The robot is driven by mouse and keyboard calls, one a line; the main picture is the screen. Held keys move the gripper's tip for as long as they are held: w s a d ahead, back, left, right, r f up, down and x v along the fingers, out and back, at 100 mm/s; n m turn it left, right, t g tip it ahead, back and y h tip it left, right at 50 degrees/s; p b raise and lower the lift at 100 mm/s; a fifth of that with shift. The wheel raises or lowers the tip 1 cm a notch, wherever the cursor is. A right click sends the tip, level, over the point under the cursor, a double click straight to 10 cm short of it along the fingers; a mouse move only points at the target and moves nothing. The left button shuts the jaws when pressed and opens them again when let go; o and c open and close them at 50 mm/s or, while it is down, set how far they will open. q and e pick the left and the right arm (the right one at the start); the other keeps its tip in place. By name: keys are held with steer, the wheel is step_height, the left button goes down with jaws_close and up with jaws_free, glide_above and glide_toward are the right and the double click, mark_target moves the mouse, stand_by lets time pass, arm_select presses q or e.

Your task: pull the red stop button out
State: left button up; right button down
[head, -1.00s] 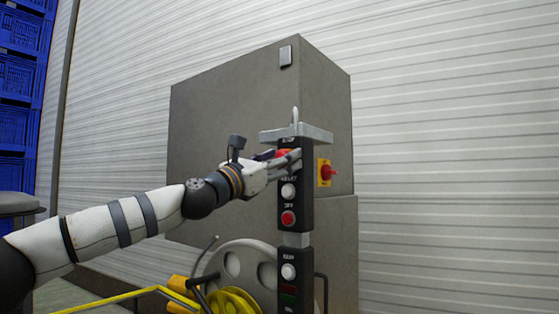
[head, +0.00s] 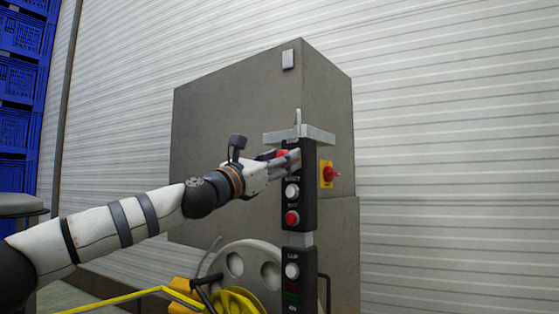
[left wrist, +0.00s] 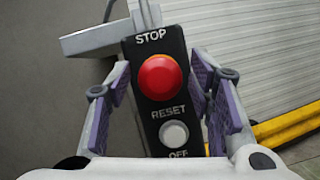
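The red stop button (left wrist: 159,77) is a round knob at the top of a black control panel (left wrist: 143,48), under the label STOP. In the head view the stop button (head: 282,153) is partly covered by my left gripper (head: 287,160). My left gripper (left wrist: 160,82) is open. Its purple-padded fingers stand on either side of the button and panel, with a visible gap to the button. Whether the fingers reach its depth is hard to tell. My right gripper is not in view.
A white reset button (left wrist: 173,134) sits just below. A metal bracket (head: 299,136) caps the panel. A red rotary switch (head: 329,174) on yellow is on the grey cabinet (head: 230,125) behind. A reel (head: 245,265) stands below; blue crates (head: 17,85) are at far left.

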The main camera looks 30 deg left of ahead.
arm_select(q)
steer(key=v, duration=1.2)
